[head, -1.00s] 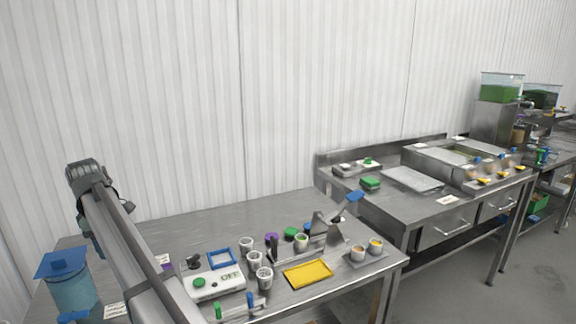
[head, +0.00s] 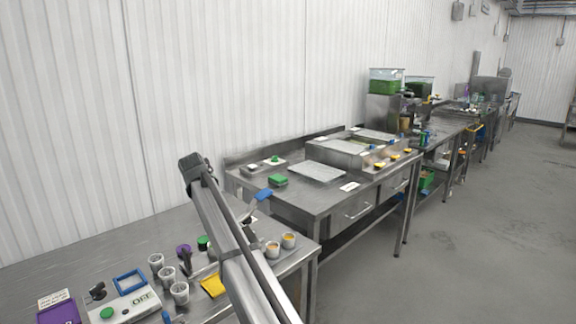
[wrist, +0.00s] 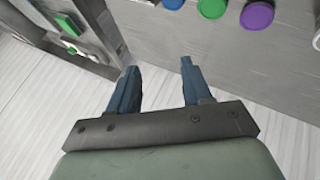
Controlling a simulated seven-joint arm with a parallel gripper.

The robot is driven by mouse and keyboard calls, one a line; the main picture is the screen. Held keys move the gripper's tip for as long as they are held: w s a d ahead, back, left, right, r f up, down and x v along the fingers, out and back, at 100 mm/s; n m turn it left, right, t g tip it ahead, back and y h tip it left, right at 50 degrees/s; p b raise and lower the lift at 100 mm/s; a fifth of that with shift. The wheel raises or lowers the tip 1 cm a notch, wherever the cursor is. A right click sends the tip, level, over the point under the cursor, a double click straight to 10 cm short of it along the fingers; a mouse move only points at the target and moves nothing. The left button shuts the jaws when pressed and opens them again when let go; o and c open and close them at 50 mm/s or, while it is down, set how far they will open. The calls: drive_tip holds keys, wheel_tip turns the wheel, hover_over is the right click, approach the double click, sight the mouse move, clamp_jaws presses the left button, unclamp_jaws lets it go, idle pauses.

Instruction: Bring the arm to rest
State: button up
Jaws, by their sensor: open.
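My gripper (wrist: 158,66) shows in the wrist view with its two blue-grey fingers spread apart and nothing between them. Past its fingers are the white ribbed wall and the steel edge of a table. In the head view my raised arm (head: 232,245) crosses the lower middle, in front of the near table. My gripper cannot be made out there.
The near table (head: 60,265) holds several cups (head: 180,291), a scale (head: 130,306), a blue frame (head: 130,281) and a yellow tray (head: 213,286), partly hidden by my arm. A second steel table (head: 300,195) stands behind. Grey floor (head: 470,250) is open at right.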

drive_tip(key=w+d+m+t+h, duration=0.1)
drive_tip(key=w+d+m, duration=0.35)
drive_tip(key=d, duration=1.05)
drive_tip(key=w+d+m+t+h, duration=0.2)
drive_tip(key=w+d, duration=0.5)
drive_tip(key=d, duration=0.8)
drive_tip(key=s+d+f+m, duration=0.2)
drive_tip(key=d+f+m, duration=0.2)
drive_tip(key=d+f, duration=0.4)
drive_tip(key=s+d+f+m, duration=0.25)
drive_tip(key=d+f, duration=0.25)
drive_tip(key=f, duration=0.6)
drive_tip(key=s+d+f+m, duration=0.2)
drive_tip(key=d+f+m, duration=0.2)
drive_tip(key=d+f, duration=0.4)
drive_tip(key=s+a+f+n+g+y, duration=0.15)
drive_tip(key=s+f+g, duration=0.65)
drive_tip(key=s+f, duration=2.35)
drive_tip(key=s+a+f+n+g, duration=0.1)
drive_tip(key=s+f+g, duration=0.1)
drive_tip(key=s, duration=1.1)
drive_tip(key=s+a+f+n+g, duration=0.1)
drive_tip(key=s+g, duration=0.3)
drive_tip(key=s, duration=0.9)
drive_tip(key=s+a+f+n+g, duration=0.2)
drive_tip(key=s+f+g, duration=0.1)
drive_tip(key=s, duration=1)
drive_tip(key=shift+s+f+g+y, duration=0.2)
drive_tip(key=shift+f+g+y, duration=0.2)
drive_tip(key=shift+f+y, duration=0.05)
